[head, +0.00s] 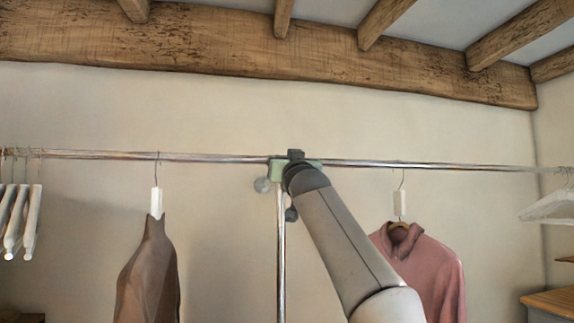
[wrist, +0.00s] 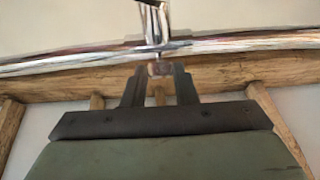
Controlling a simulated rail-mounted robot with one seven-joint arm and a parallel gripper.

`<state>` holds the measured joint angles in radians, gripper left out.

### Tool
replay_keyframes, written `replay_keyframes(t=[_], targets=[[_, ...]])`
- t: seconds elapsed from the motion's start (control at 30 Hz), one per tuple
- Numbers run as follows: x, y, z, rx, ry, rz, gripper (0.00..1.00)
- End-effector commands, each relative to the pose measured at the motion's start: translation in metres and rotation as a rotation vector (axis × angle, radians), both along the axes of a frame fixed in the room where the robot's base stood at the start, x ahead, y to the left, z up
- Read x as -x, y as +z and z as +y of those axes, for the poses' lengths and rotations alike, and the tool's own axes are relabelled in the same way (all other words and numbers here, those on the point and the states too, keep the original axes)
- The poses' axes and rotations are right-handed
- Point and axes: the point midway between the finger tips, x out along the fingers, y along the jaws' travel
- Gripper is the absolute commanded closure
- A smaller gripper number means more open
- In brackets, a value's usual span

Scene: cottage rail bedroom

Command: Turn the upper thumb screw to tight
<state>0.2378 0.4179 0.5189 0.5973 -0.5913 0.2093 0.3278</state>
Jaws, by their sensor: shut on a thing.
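In the wrist view my gripper (wrist: 160,75) has its two dark fingers on either side of a small pinkish-metal piece, the upper thumb screw (wrist: 158,68), at the joint of the chrome rail and post. It is shut on this screw; the fingers cover its sides, and I cannot tell how tight it is. In the head view my gripper's green body (head: 278,172) is at the same joint, and its fingertips and the screw are hidden. The post (head: 281,250) runs down from the rail (head: 210,157).
A brown garment (head: 150,270) hangs at left and a pink hooded top (head: 440,275) behind my arm at right. White hangers hang at far left (head: 30,222) and far right (head: 548,207). Wooden beams (head: 200,45) run above.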

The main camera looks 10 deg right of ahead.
Motion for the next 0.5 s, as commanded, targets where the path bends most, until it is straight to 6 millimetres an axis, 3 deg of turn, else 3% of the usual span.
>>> replay_keyframes(t=[0.17,0.2,0.27,0.5], targets=[[-0.0008,-0.0011,-0.0003,-0.001,0.0,0.003,0.97],[-0.0008,-0.0011,-0.0003,-0.001,0.0,0.003,0.66],[-0.0007,-0.0009,-0.0003,-0.001,0.0,0.002,0.53],[-0.0002,-0.0005,-0.0002,0.0,0.0,0.001,0.53]])
